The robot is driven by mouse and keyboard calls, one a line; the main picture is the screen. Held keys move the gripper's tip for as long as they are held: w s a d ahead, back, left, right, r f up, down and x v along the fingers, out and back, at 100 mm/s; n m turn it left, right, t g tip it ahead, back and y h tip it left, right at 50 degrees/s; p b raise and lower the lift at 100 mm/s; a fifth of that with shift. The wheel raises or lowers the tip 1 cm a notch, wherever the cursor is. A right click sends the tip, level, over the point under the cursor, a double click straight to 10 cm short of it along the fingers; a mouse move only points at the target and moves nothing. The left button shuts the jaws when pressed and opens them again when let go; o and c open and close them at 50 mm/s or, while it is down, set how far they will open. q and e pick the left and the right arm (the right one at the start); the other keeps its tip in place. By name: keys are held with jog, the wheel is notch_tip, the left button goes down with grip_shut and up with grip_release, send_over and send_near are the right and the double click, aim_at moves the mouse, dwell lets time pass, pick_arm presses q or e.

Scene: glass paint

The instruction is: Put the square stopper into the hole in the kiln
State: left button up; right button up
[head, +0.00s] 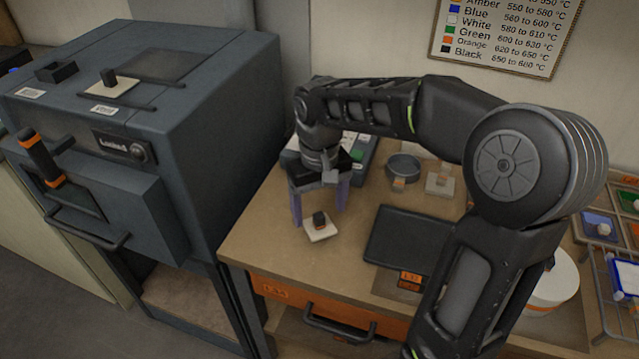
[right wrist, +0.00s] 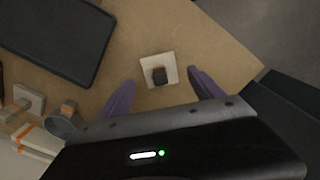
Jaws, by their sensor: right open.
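A square stopper (head: 320,232), a pale square plate with a black knob, lies on the table in front of the kiln's right side. It also shows in the right wrist view (right wrist: 151,62). My right gripper (head: 320,213) is open, with its two purple fingers apart, pointing down just behind and above this stopper. The stopper is not held. The dark grey kiln (head: 225,110) stands at the left. A similar pale square piece with a black knob (head: 108,88) sits on its top. A dark square patch (head: 160,65) is beside it; I cannot tell whether it is a hole. My left gripper is not in view.
A black flat tablet-like plate (head: 405,238) lies right of the stopper. A round grey dish (head: 404,167) and small blocks stand at the back. A white bowl (head: 553,285) and a wire rack (head: 612,290) are at the right. The table around the stopper is clear.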

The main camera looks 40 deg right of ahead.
aim_at(319, 216)
notch_tip(319, 216, up, 8)
dwell(1.0)
